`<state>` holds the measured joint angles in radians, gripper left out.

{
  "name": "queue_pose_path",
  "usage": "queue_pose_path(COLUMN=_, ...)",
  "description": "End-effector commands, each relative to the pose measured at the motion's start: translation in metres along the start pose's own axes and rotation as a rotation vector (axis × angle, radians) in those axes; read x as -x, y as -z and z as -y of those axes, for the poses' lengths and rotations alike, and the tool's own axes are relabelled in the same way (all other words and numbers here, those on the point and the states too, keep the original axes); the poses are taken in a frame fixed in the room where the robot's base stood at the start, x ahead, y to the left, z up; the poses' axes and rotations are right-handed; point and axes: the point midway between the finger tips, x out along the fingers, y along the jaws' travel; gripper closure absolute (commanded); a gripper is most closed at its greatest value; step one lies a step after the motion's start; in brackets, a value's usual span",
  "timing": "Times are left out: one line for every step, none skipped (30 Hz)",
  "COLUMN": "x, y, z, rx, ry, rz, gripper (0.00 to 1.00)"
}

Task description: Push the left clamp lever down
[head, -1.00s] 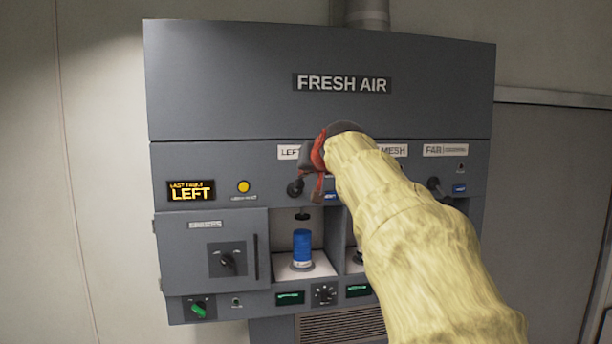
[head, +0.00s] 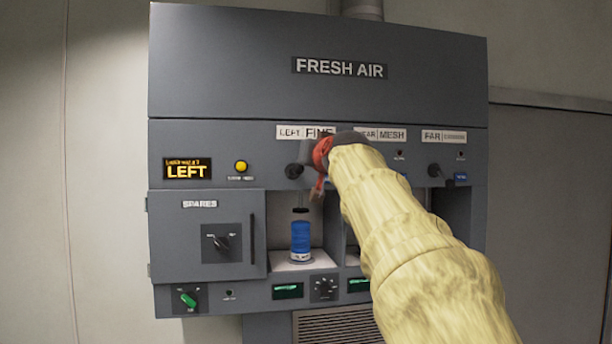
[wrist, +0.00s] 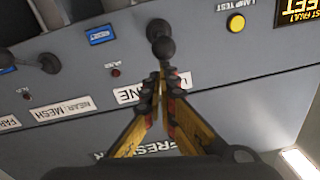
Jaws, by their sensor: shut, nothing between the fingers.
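The left clamp lever has a dark ball knob (head: 293,171) and sits below the LEFT FINE label (head: 305,132) on the grey FRESH AIR cabinet. In the wrist view its dark knob (wrist: 163,47) is just beyond my fingertips. My gripper (head: 316,187) is shut and empty, close to the right of the knob in the head view. It also shows in the wrist view (wrist: 162,76), fingers together. I cannot tell whether the fingertips touch the lever. A blue cartridge (head: 300,238) stands upright in the open bay below, under a dark clamp part (head: 300,210).
My forearm hides much of the middle bay and its lever. The far lever (head: 435,170) stands to the right.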

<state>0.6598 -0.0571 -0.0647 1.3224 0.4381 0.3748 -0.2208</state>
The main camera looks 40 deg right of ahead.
Motion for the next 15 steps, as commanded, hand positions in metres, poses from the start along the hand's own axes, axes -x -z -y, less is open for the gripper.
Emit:
queue_pose_path(x=0.001, y=-0.011, z=-0.002, rx=0.001, ry=0.003, rz=-0.018, gripper=1.00)
queue_pose_path(x=0.002, y=-0.012, z=-0.002, rx=0.001, ry=0.005, rz=-0.028, gripper=1.00)
queue_pose_path(x=0.002, y=-0.013, z=-0.003, rx=0.001, ry=0.008, rz=-0.042, gripper=1.00)
queue_pose_path(x=0.003, y=-0.014, z=-0.003, rx=0.003, ry=0.010, rz=-0.054, gripper=1.00)
queue_pose_path(x=0.003, y=-0.015, z=-0.003, rx=0.003, ry=0.012, rz=-0.065, gripper=1.00)
queue_pose_path(x=0.004, y=-0.017, z=-0.003, rx=0.003, ry=0.015, rz=-0.079, gripper=1.00)
queue_pose_path(x=0.004, y=-0.018, z=-0.003, rx=0.004, ry=0.017, rz=-0.089, gripper=1.00)
queue_pose_path(x=0.005, y=-0.019, z=-0.003, rx=0.005, ry=0.019, rz=-0.100, gripper=1.00)
queue_pose_path(x=0.005, y=-0.020, z=-0.004, rx=0.005, ry=0.022, rz=-0.115, gripper=1.00)
queue_pose_path(x=0.005, y=-0.021, z=-0.004, rx=0.006, ry=0.024, rz=-0.125, gripper=1.00)
queue_pose_path(x=0.006, y=-0.022, z=-0.004, rx=0.006, ry=0.026, rz=-0.134, gripper=1.00)
queue_pose_path(x=0.006, y=-0.023, z=-0.004, rx=0.006, ry=0.028, rz=-0.146, gripper=1.00)
queue_pose_path(x=0.006, y=-0.024, z=-0.004, rx=0.007, ry=0.029, rz=-0.155, gripper=1.00)
queue_pose_path(x=0.006, y=-0.024, z=-0.004, rx=0.007, ry=0.031, rz=-0.164, gripper=1.00)
queue_pose_path(x=0.007, y=-0.025, z=-0.004, rx=0.008, ry=0.033, rz=-0.175, gripper=1.00)
